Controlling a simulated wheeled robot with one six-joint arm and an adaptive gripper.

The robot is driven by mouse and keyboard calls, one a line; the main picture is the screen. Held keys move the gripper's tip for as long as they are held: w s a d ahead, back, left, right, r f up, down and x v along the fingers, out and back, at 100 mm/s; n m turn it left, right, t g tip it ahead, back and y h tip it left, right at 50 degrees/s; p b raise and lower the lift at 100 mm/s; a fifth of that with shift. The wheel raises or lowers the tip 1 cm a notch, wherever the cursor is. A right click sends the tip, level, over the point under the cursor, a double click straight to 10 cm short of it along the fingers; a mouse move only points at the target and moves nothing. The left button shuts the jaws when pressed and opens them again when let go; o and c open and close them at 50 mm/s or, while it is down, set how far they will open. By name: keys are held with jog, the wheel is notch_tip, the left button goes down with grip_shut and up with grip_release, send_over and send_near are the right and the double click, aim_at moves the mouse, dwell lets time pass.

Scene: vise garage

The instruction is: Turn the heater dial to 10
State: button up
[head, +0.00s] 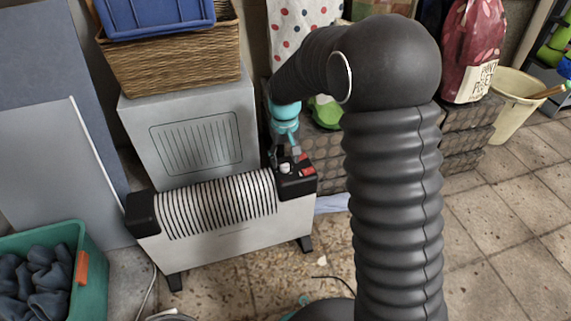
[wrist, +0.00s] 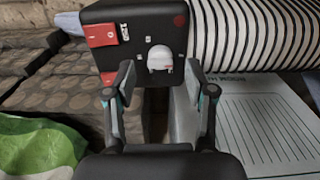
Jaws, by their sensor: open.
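The heater (head: 230,215) is a white convector with a black slatted top, standing on the floor left of my arm. Its black control panel (head: 297,177) is at the right end, with red switches (head: 306,166). The pale dial (head: 284,168) sits on that panel. In the wrist view the white dial (wrist: 160,58) is near the top middle, beyond my fingertips, with a red switch (wrist: 101,35) to its left. My gripper (wrist: 159,82) is open, its two fingers apart on either side of the dial's line. I see no gap closed on the dial. Dial markings are too small to read.
A grey box (head: 190,135) with a wicker basket (head: 175,65) stands behind the heater. A green bin of dark cloth (head: 75,240) is at the lower left. Dark patterned blocks (head: 325,150) lie beside the panel.

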aim_at(285, 167)
jog(key=shift+f, duration=1.15)
grip_shut()
jog(key=shift+m, duration=0.3)
jog(key=m+p, duration=0.1)
jog(key=m, duration=0.4)
jog(key=shift+r+p, duration=0.1)
jog(key=shift+p, duration=0.2)
jog(key=m+p, duration=0.1)
jog(key=m, duration=0.5)
jog(key=shift+a, duration=0.1)
